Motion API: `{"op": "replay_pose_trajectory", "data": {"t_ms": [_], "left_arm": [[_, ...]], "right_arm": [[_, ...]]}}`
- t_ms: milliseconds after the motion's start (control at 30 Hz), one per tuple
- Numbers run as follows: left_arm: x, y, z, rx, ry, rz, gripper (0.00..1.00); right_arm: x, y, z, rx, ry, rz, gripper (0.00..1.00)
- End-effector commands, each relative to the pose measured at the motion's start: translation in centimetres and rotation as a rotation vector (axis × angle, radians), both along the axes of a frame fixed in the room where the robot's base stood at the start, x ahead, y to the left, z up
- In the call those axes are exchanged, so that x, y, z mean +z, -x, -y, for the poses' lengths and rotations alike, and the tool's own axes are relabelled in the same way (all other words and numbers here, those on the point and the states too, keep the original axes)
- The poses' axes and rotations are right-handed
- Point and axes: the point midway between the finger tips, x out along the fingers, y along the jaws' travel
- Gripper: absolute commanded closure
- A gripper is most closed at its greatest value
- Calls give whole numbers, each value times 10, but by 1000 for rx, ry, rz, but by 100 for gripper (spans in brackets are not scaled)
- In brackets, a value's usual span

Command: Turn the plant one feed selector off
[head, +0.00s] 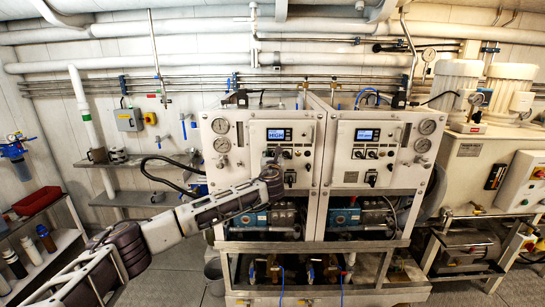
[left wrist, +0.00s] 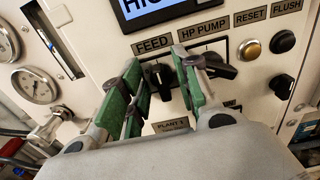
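The plant one panel (head: 262,160) is the left of the two white cabinets in the head view. My left gripper (head: 273,162) is in front of its row of controls and hides the feed selector there. In the left wrist view the black feed selector (left wrist: 160,80) sits under the FEED label (left wrist: 152,44). The green-padded fingers of my left gripper (left wrist: 162,82) stand apart, one on each side of the selector. I cannot tell whether the pads touch it. The right finger partly covers the black HP PUMP knob (left wrist: 222,68). My right gripper is not in view.
The amber RESET button (left wrist: 250,49) and black FLUSH button (left wrist: 282,41) are to the right of the knobs. A display (head: 279,135) reading HIGH is above. Gauges (head: 221,144) are at the panel's left. The similar second panel (head: 372,150) adjoins on the right.

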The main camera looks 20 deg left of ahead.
Motion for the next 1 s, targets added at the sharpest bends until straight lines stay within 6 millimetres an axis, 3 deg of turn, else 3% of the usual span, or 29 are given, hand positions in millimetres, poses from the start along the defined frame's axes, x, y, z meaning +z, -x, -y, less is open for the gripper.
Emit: {"op": "replay_pose_trajectory", "data": {"t_ms": [33,233,667,1000], "left_arm": [[0,0,0,0,0,0,76],[0,0,0,0,0,0,100],[1,0,-1,1,26,8,100],[0,0,-2,1,185,54,100]], "right_arm": [[0,0,0,0,0,0,60],[0,0,0,0,0,0,60],[-1,0,3,2,3,1,60],[-5,0,4,2,4,0,60]]}}
